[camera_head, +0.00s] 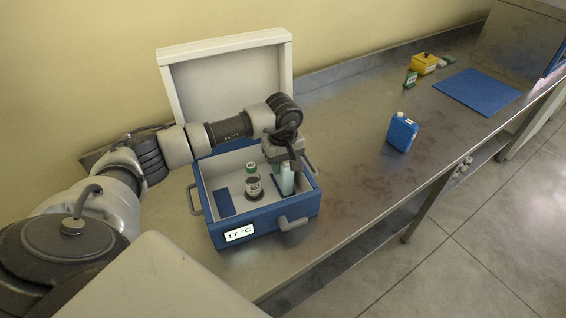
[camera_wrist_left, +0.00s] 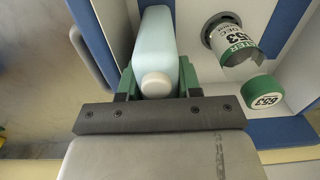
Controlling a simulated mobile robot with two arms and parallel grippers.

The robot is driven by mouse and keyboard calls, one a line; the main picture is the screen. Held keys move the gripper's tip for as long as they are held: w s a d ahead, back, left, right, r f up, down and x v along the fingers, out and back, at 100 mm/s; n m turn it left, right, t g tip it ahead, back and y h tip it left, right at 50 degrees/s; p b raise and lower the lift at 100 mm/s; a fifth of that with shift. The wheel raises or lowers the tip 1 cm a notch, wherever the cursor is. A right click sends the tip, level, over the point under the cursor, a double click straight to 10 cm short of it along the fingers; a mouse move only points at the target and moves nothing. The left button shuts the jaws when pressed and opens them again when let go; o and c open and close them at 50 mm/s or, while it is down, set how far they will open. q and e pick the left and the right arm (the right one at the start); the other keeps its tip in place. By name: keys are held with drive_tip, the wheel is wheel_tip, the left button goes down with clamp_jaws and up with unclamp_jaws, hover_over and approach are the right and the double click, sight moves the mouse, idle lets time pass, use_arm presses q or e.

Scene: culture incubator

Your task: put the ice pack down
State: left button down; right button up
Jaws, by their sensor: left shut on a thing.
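The ice pack is a pale blue flat bottle (camera_head: 287,183) with a white cap. It stands roughly upright inside the right part of the open blue cool box (camera_head: 270,222), marked 17 °C. My left gripper (camera_head: 285,163) is above the box, shut on the ice pack near its top. In the left wrist view the ice pack (camera_wrist_left: 155,38) sits between the green fingers of the left gripper (camera_wrist_left: 157,84). Whether its base touches the box floor is hidden. My right gripper is not in view.
A labelled jar with a green lid (camera_head: 254,187) stands in the box beside the ice pack. The box's white lid (camera_head: 225,75) is raised behind. On the steel bench are a blue canister (camera_head: 402,132), a blue mat (camera_head: 478,92) and a yellow box (camera_head: 424,65).

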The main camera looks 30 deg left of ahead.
use_arm(q)
drive_tip(key=c, duration=1.1)
unclamp_jaws()
drive_tip(key=shift+o, duration=0.2)
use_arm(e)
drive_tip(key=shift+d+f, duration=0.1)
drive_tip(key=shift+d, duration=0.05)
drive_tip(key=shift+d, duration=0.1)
use_arm(q)
drive_tip(key=shift+r+p, duration=0.35)
drive_tip(key=shift+p, duration=0.15)
wheel_tip(320, 180, up, 10)
drive_tip(key=b, duration=0.3)
drive_tip(key=shift+r+b, duration=0.25)
drive_tip(key=shift+b, duration=0.05)
drive_tip(key=shift+r, duration=0.5)
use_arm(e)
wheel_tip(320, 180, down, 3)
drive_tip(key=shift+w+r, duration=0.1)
